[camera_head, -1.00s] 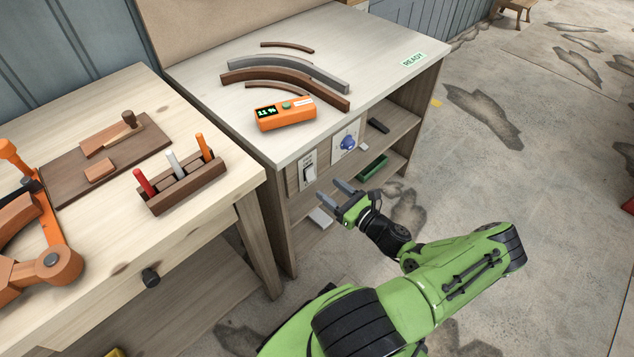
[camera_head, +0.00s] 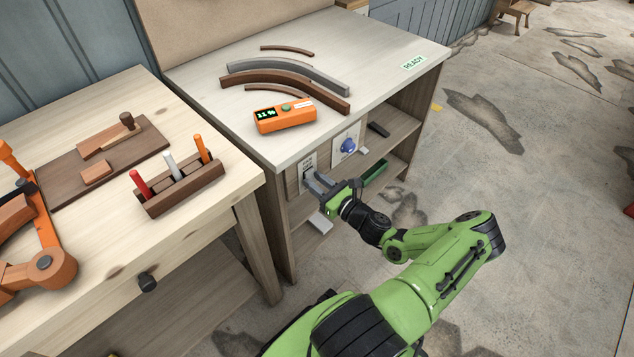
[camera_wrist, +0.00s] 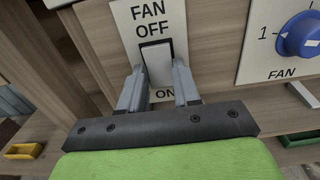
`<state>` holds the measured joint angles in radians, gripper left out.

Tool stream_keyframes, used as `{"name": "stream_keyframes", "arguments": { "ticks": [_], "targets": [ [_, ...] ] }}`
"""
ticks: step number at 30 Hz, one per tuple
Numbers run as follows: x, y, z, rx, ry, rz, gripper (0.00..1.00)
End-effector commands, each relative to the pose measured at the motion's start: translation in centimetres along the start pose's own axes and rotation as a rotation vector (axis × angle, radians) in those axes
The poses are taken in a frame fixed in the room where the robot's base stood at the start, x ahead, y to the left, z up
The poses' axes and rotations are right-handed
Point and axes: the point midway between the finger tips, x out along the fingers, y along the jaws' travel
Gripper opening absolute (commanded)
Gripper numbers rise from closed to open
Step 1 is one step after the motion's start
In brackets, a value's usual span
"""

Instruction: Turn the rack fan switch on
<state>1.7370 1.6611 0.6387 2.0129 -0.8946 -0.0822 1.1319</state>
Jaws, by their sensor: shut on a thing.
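The rack fan switch (camera_wrist: 157,63) is a white rocker on a white plate (camera_wrist: 150,17) marked FAN, OFF above and ON below. In the head view the plate (camera_head: 308,162) is on the front of the rack under the bench top, and my gripper partly hides it. My gripper (camera_wrist: 158,78) is at the switch, with one grey finger on each side of the rocker's lower part. It is shut on the rocker. In the head view my gripper (camera_head: 312,180) reaches in from the right. The rocker's exact tilt is hard to tell.
A blue fan knob (camera_wrist: 299,36) on its own plate is to the right of the switch; it also shows in the head view (camera_head: 348,146). Shelves below hold a green tray (camera_head: 375,172). An orange meter (camera_head: 285,115) and curved strips lie on the bench top (camera_head: 385,50).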

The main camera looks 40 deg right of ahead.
Motion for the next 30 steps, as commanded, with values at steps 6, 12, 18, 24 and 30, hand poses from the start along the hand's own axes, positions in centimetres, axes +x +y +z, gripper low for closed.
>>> {"name": "stream_keyframes", "arguments": {
  "ticks": [6,12,18,24,30],
  "targets": [
    [0.12,-0.04,-0.50,0.006,-0.104,-0.003,0.01],
    [0.20,-0.06,-0.77,0.002,-0.241,-0.003,0.01],
    [0.15,-0.03,-0.73,0.000,-0.263,-0.001,0.01],
    [0.15,-0.02,-0.74,0.000,-0.261,-0.001,0.41],
    [0.15,-0.01,-0.76,0.000,-0.260,0.000,0.57]
  ]
}}
